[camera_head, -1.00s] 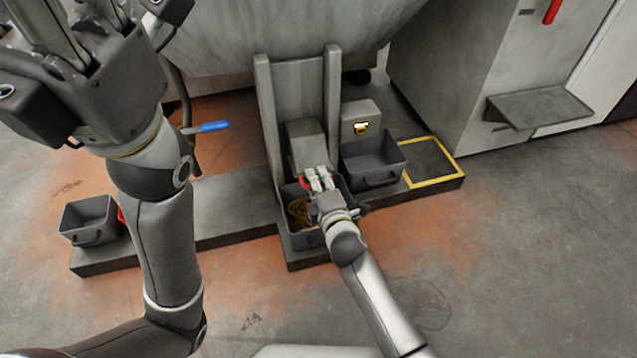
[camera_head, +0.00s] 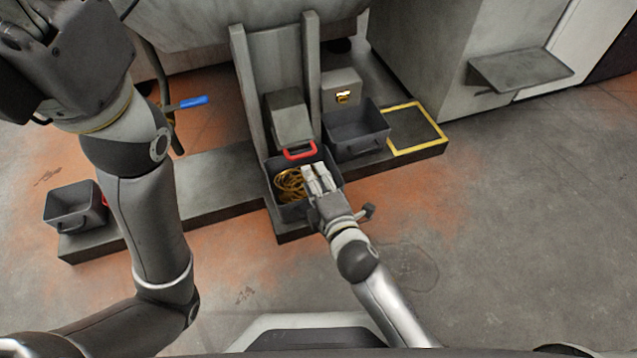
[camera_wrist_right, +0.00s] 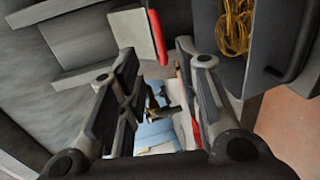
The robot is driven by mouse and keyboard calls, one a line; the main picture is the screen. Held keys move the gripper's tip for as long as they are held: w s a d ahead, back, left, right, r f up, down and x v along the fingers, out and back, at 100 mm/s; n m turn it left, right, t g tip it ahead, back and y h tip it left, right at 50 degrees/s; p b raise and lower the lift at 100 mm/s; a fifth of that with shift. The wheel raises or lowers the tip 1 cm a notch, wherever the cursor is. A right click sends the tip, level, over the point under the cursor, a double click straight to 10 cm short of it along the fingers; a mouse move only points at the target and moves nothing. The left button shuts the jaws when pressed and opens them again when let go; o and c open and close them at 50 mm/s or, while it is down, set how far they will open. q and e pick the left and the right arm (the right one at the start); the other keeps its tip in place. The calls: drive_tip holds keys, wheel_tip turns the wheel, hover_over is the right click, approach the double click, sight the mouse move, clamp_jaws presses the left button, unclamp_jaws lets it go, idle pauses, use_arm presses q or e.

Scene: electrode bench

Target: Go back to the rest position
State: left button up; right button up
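My right gripper (camera_head: 317,180) is over the near right side of a grey bin (camera_head: 275,207) that holds loops of yellow cable (camera_head: 290,186). In the right wrist view its fingers (camera_wrist_right: 155,60) stand apart, with nothing clearly held between them. A red handle (camera_head: 299,151) sits at the front of a grey box (camera_head: 289,118), just beyond the fingers and apart from them. It also shows in the right wrist view (camera_wrist_right: 157,38). My left gripper (camera_head: 70,45) is at the upper left, its fingers mostly out of frame.
A second grey bin (camera_head: 355,143) and a yellow-framed square (camera_head: 391,116) are on the low platform to the right. Another bin (camera_head: 72,215) is at its left end. A blue-handled lever (camera_head: 193,102) sticks out at the left. The floor at right is clear.

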drive_tip(key=shift+v, duration=0.75)
drive_tip(key=shift+r, duration=0.1)
